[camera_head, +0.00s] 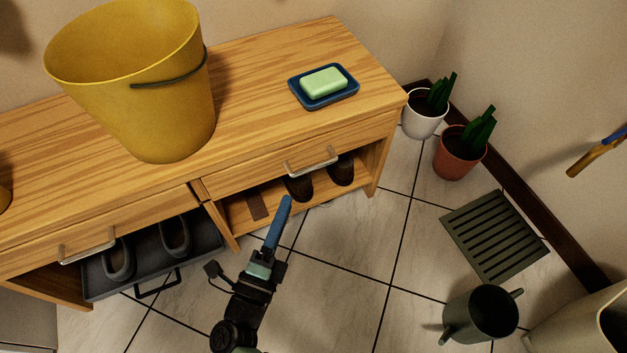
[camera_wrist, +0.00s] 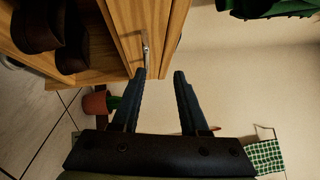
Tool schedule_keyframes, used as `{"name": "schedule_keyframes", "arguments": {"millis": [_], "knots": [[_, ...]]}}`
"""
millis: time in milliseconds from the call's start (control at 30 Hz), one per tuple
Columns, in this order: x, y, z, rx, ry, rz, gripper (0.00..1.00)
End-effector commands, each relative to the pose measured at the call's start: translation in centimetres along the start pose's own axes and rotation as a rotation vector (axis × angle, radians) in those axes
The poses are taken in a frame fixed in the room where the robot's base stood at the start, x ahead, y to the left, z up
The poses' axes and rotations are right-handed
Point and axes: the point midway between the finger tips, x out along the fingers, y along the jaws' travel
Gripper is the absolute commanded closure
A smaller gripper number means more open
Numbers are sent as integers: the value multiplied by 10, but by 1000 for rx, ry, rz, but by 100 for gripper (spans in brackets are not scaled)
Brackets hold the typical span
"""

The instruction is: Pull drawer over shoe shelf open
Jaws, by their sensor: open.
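The wooden bench has a right drawer (camera_head: 300,150) with a metal bar handle (camera_head: 312,162), above an open shelf with dark shoes (camera_head: 299,187). This drawer looks shut. My gripper (camera_head: 286,202) is in front of that shelf, lower than the handle in the head view, with its fingers overlapping edge-on. In the wrist view my gripper (camera_wrist: 160,73) is open and empty. The handle (camera_wrist: 145,48) shows just beyond the left fingertip, on the drawer front (camera_wrist: 126,28); I cannot tell whether they touch. The shoes (camera_wrist: 70,55) are at upper left there.
A left drawer (camera_head: 100,232) sits above a dark tray (camera_head: 195,245) holding grey shoes. A yellow bucket (camera_head: 135,95) and a soap dish (camera_head: 338,98) stand on top. Plant pots (camera_head: 458,160), a slatted mat (camera_head: 490,235) and a dark green can (camera_head: 480,315) are right on the tiled floor.

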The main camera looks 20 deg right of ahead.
Motion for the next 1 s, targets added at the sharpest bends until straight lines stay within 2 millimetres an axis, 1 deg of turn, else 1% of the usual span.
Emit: {"name": "schedule_keyframes", "arguments": {"millis": [33,100,167,267,367,500,700,833,1000], "knots": [[-6,15,-7,-4,13,9,56],[-8,22,-14,-4,29,17,56],[-7,25,-16,-4,36,20,56],[3,25,-17,-3,39,20,56],[20,26,-19,-3,40,18,56],[50,28,-20,-2,40,16,56],[90,28,-20,-2,38,17,56],[107,27,-21,-3,38,17,56],[118,26,-20,-4,35,19,56]]}}
